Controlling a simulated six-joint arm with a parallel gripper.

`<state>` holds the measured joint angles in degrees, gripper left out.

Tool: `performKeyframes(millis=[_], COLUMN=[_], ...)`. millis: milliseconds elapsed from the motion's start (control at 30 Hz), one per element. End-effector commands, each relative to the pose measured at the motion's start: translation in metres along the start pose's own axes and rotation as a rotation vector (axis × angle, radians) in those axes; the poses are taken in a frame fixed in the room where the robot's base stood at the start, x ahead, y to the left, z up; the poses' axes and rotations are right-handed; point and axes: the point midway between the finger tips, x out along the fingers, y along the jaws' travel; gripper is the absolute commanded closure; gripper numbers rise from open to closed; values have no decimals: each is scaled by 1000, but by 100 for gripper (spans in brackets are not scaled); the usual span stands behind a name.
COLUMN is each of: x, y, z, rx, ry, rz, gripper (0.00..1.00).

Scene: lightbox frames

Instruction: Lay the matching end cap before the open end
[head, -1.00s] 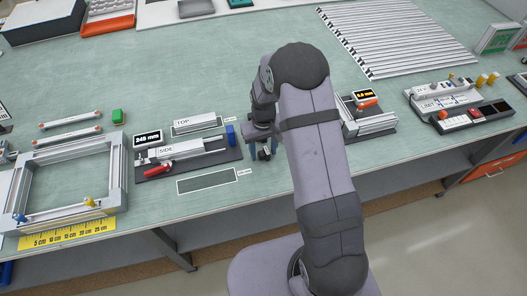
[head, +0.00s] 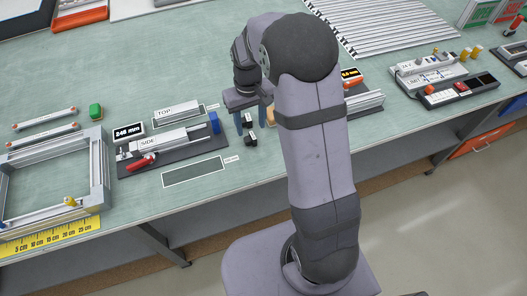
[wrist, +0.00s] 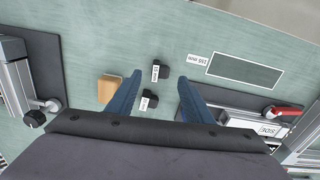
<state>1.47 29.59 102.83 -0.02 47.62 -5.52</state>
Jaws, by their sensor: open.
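Two small black end caps with white labels lie on the green bench. The farther one in the wrist view (wrist: 162,71) is upper, the other (wrist: 149,101) is below it; their print is too small to read surely. In the head view they show as small dark blocks (head: 250,139) beside my gripper (head: 253,121). My gripper, also in the wrist view (wrist: 160,80), is open and empty, its blue fingers on either side of the caps. A profile labelled SIDE (head: 170,138) lies in a dark fixture with a red lever (head: 141,162). Which end is open, I cannot tell.
A tan block (wrist: 107,88) lies just outside the left finger in the wrist view. A dark outlined rectangle (head: 194,171) lies in front of the fixture. An aluminium frame (head: 99,175) stands at the left. Another fixture (head: 362,103) is partly hidden behind my arm.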

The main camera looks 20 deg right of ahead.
Motion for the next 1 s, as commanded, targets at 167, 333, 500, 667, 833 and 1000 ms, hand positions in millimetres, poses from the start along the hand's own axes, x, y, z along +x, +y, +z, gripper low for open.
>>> performKeyframes(millis=[167, 333, 500, 667, 833, 1000], x=[-21, -34, -36, -33, -31, -31], y=[-7, -15, -21, -24, -25, -25], z=[47, 109, 163, 194, 203, 203], rx=[16, 39, 58, 69, 73, 73], ry=[4, 5, 4, 3, 2, 1], rz=[1, 1, 1, 1, 1, 1], gripper=[53, 53, 53, 53, 47, 47])
